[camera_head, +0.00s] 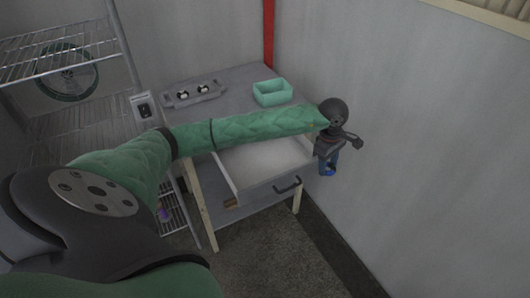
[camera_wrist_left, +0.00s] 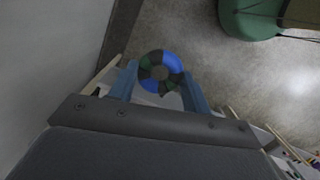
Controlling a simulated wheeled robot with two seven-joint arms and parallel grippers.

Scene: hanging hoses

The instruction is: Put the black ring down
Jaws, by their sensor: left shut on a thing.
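My left gripper (camera_head: 328,169) is at the end of the outstretched green arm, pointing down just right of the open drawer, near the right wall. In the left wrist view, its two blue fingers (camera_wrist_left: 160,84) are shut on a small ring (camera_wrist_left: 172,62) with blue and dark, blackish-green sections. The ring sits between the fingertips, with the floor behind it. In the head view it is too small to tell from the blue fingers. My right gripper is not in view.
The open drawer (camera_head: 232,181) has a pale, bare floor and a dark handle (camera_head: 288,186). On the grey table (camera_head: 240,82) stand a green box (camera_head: 272,95) and a grey tray (camera_head: 180,101) with small items. Wire shelving (camera_head: 72,140) stands left.

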